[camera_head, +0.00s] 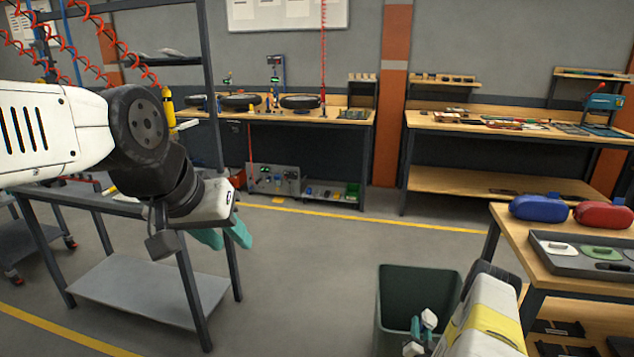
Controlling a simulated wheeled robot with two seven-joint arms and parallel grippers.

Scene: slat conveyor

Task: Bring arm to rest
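My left arm comes in from the left, and its gripper (224,237) hangs in front of a grey metal cart. Its two teal fingers point down and stand a little apart, with nothing seen between them. My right arm comes in from the bottom right. Its gripper (420,335) is low, over or in front of a dark green bin (420,284). Its fingertips show apart with no object seen between them. The lower part of this gripper is cut off by the frame edge.
The grey cart (150,290) is close below my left gripper. At right, a wooden table (510,228) bears a blue case (540,208), a red case (603,214) and a grey tray (560,262). Workbenches (460,180) line the back wall. Grey floor (310,260) between is clear.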

